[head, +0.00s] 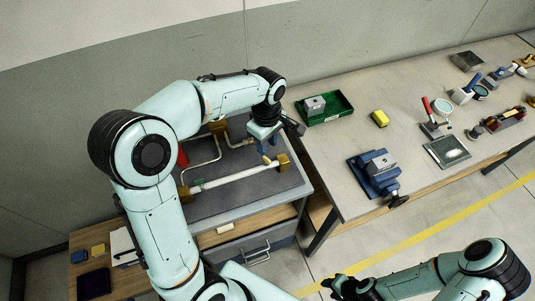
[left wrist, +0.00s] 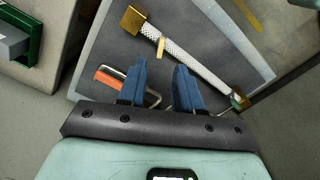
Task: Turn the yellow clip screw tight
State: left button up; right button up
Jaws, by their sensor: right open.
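A small yellow piece, which looks like the clip screw (left wrist: 160,52), stands at the white braided hose (left wrist: 195,65) in the left wrist view. In the head view the hose (head: 235,178) runs between two brass blocks on the dark tank bench, and the clip is small and hard to make out beside my gripper. My left gripper (left wrist: 160,67) is open, its two blue fingers apart, with the yellow piece just beyond the gap between the fingertips. It points down over the hose's right end in the head view (head: 266,150). My right gripper (head: 345,287) is open, low in the head view, away from the bench.
A brass block (left wrist: 132,20) sits at one hose end, close to the yellow piece. An orange-red part (left wrist: 110,80) and bent metal tubing lie beside my left fingers.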

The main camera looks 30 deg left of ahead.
aim_at(267, 158)
pick_arm(q)
notch_tip(267, 158, down, 6)
jog(key=shift+s+r, duration=0.1)
jog(key=shift+s, duration=0.05)
jog(key=shift+f, duration=0.45)
grip_shut()
